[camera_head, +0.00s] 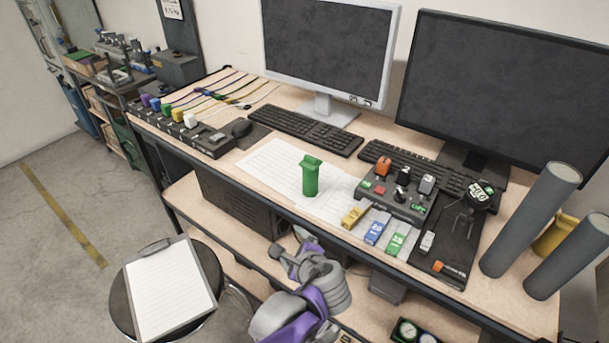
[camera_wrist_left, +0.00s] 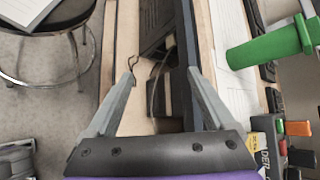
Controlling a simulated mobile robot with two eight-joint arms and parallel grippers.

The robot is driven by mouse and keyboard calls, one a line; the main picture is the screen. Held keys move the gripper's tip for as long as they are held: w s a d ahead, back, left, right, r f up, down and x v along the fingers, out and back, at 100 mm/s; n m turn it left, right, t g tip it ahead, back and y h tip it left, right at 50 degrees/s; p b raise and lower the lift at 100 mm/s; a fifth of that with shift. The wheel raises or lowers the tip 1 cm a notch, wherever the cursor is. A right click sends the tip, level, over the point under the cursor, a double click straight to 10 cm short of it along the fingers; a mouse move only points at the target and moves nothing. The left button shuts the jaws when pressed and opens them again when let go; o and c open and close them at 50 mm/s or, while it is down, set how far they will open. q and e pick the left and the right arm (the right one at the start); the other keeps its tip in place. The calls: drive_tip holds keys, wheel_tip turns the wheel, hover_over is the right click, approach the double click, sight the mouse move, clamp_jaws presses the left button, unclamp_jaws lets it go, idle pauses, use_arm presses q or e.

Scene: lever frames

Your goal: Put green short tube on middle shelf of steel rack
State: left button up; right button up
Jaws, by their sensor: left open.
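The green short tube (camera_head: 311,178) stands upright on white paper on the desk, with a wider rim at its top. It also shows at the right side of the left wrist view (camera_wrist_left: 264,50). My left gripper (camera_head: 288,243) is in front of the desk's front edge, nearer than the tube and apart from it. In the left wrist view its fingers (camera_wrist_left: 160,100) are spread, with nothing held between them. A shelf rack (camera_head: 104,87) with bins stands at the back left; its middle shelf is hard to make out. My right gripper is not in view.
Two monitors (camera_head: 328,50) and keyboards (camera_head: 305,129) fill the desk's back. A control box (camera_head: 397,193) and small coloured blocks (camera_head: 375,232) lie right of the tube. Grey cylinders (camera_head: 530,220) stand at the right. A stool holds a clipboard (camera_head: 168,290). Floor at left is clear.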

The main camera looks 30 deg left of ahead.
sight(314, 174)
use_arm(q)
drive_tip(key=w+r+m+y, duration=0.1)
drive_tip(key=w+r+m, duration=0.1)
drive_tip(key=w+r+m+t+y, duration=0.1)
drive_tip(key=w+m, duration=0.1)
drive_tip(key=w+r+m+t+y+p, duration=0.1)
drive_tip(key=w+r+m, duration=0.1)
drive_tip(key=shift+w+d+r, duration=0.3)
drive_tip(key=shift+d+r, duration=0.05)
drive_tip(key=shift+d, duration=0.05)
drive_tip(key=w+r+m+t, duration=0.1)
drive_tip(key=w+d+r+m+y, duration=0.1)
drive_tip(key=m, duration=0.1)
drive_tip(key=w+d+r+m+t+y+p, duration=0.1)
drive_tip(key=shift+w+d+r+t, duration=0.1)
drive_tip(key=shift+w+r+t, duration=0.2)
drive_tip(key=shift+w+r, duration=0.1)
drive_tip(key=shift+w+a+r+m, duration=0.15)
drive_tip(key=shift+w+a+m, duration=0.1)
drive_tip(key=shift+m, duration=0.15)
drive_tip(key=x, duration=0.4)
drive_tip(key=shift+w+a, duration=0.1)
drive_tip(key=shift+a, duration=0.15)
drive_tip(key=shift+p+x, duration=0.7)
drive_tip(key=shift+x, duration=2.05)
drive_tip(key=shift+r, duration=0.15)
drive_tip(key=shift+c, duration=0.4)
clamp_jaws()
